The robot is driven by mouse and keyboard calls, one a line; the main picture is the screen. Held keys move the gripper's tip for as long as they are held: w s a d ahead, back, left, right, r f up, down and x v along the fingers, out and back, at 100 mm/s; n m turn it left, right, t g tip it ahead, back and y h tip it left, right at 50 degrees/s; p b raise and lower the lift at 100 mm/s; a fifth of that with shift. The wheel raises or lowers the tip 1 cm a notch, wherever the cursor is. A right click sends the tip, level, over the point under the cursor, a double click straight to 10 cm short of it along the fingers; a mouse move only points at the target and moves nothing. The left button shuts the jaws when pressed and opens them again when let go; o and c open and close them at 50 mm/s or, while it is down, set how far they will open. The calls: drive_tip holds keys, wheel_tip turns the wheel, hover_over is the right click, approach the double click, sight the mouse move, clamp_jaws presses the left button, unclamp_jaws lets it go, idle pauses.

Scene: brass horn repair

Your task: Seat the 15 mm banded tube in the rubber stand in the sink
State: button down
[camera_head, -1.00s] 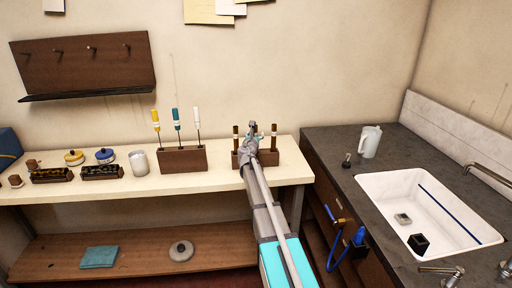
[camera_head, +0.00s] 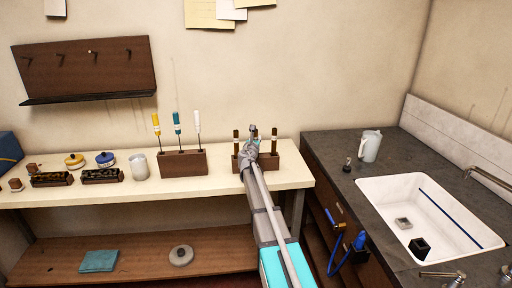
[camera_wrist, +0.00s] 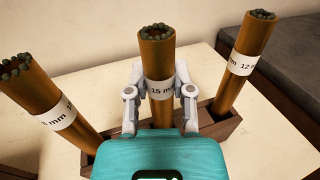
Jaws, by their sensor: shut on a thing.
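The brown tube with a white 15 mm band (camera_wrist: 157,52) stands upright in the middle of the wooden rack (camera_wrist: 222,130) on the bench. My gripper (camera_wrist: 160,92) is shut on it at the band, one finger on each side. Its lower end is hidden behind my gripper. In the head view my arm hides most of this tube, and my gripper (camera_head: 252,136) is at the rack. The black rubber stand (camera_head: 419,247), a small open-topped block, sits in the white sink (camera_head: 378,190) at the right.
Two other banded tubes flank mine: one on the left (camera_wrist: 40,95), and one marked 12 on the right (camera_wrist: 245,60). A screwdriver block (camera_head: 183,163) stands left of the rack. A white jug (camera_head: 370,146) and a tap (camera_head: 488,180) are by the sink.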

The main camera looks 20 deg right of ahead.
drive_tip(key=shift+r, duration=0.1)
wheel_tip(320, 180, up, 10)
drive_tip(key=p, duration=1)
idle(0.8)
wheel_tip(320, 180, up, 14)
drive_tip(key=p, duration=1.4)
drive_tip(key=shift+r+p, duration=0.2)
drive_tip(key=shift+p, duration=0.1)
